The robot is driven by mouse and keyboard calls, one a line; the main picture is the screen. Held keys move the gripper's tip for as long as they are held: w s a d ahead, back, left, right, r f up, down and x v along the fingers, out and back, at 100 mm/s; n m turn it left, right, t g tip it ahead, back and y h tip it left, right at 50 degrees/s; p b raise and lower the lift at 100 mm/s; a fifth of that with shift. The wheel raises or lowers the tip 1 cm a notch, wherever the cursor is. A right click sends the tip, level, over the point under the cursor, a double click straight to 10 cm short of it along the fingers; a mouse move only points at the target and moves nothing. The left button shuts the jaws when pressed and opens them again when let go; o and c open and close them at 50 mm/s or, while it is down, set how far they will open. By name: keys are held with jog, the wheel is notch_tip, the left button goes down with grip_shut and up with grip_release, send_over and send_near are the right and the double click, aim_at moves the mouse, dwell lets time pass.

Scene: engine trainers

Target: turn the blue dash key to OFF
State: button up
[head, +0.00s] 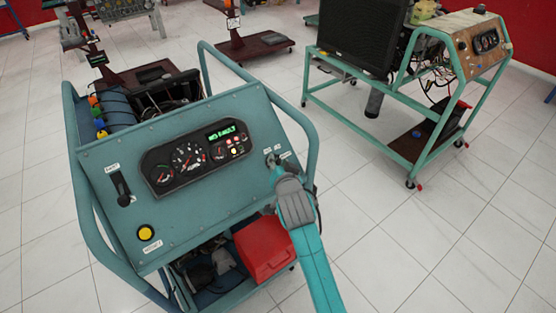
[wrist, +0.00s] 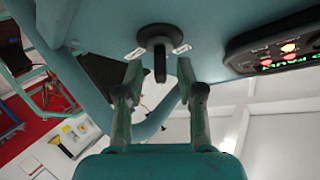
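The dash key (wrist: 160,66) shows in the wrist view as a dark flat grip standing out from a round dark switch (wrist: 154,35) on the blue panel. White labels sit on either side of it, too small to read. My gripper (wrist: 159,76) is open, with one fingertip on each side of the key and a visible gap to each. I cannot tell how far the tips reach along the key. In the head view my gripper (head: 277,170) is at the right end of the blue dash panel (head: 200,195), and largely hides the key.
The gauge cluster (head: 190,158) reads "NO FAULT" in green. A lever (head: 122,190) and a yellow button (head: 146,233) are left on the panel. A tubular frame rail (head: 300,125) curves close to my gripper. A red box (head: 262,248) sits below. Another trainer (head: 410,120) stands at right.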

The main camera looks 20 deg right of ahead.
jog(key=shift+x, duration=1.05)
grip_shut()
jog(key=shift+n+y, duration=0.3)
jog(key=shift+n, duration=0.1)
jog(key=n+t+y, duration=0.1)
jog(key=n+y, duration=0.1)
jog(key=n, duration=0.2)
jog(key=shift+d+n+y, duration=0.1)
jog(key=shift+n+y, duration=1.9)
jog(key=shift+n, duration=1.3)
